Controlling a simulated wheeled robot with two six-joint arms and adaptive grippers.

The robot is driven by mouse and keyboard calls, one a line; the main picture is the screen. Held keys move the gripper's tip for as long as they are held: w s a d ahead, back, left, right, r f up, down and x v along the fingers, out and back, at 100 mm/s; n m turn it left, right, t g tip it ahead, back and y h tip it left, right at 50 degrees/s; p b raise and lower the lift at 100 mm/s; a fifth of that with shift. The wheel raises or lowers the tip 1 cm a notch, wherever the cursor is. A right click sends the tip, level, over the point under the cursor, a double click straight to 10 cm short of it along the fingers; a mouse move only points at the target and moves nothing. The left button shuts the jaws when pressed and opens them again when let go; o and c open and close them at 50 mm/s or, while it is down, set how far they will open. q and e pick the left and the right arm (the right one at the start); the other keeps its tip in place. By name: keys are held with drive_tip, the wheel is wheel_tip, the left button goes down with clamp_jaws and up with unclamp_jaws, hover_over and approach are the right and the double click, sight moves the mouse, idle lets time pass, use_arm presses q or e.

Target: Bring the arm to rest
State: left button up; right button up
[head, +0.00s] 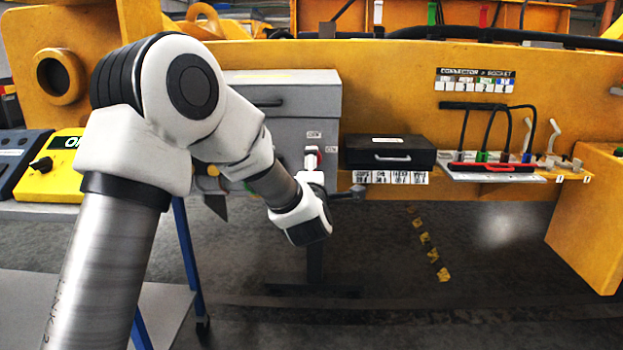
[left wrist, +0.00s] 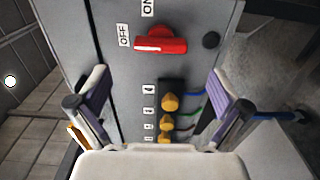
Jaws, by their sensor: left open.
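My left arm (head: 190,100) reaches in from the left in the head view, its wrist (head: 305,220) in front of a grey cabinet (head: 290,100). My left gripper (left wrist: 158,80) is open and empty in the left wrist view, one finger on each side. In the head view its fingers are mostly hidden behind the wrist. Between and beyond the fingers is the cabinet face with a red switch handle (left wrist: 160,45), which also shows in the head view (head: 312,161). The handle's end lies towards the OFF label (left wrist: 124,36). My right gripper is not in view.
Several yellow knobs (left wrist: 168,102) sit on the cabinet below the switch. A black case (head: 390,152) stands right of the cabinet, then a connector panel (head: 492,176) with cables. A yellow control box (head: 50,180) stands at left. The floor at centre right is clear.

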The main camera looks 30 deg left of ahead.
use_arm(q)
drive_tip(key=v, duration=0.4)
idle(0.3)
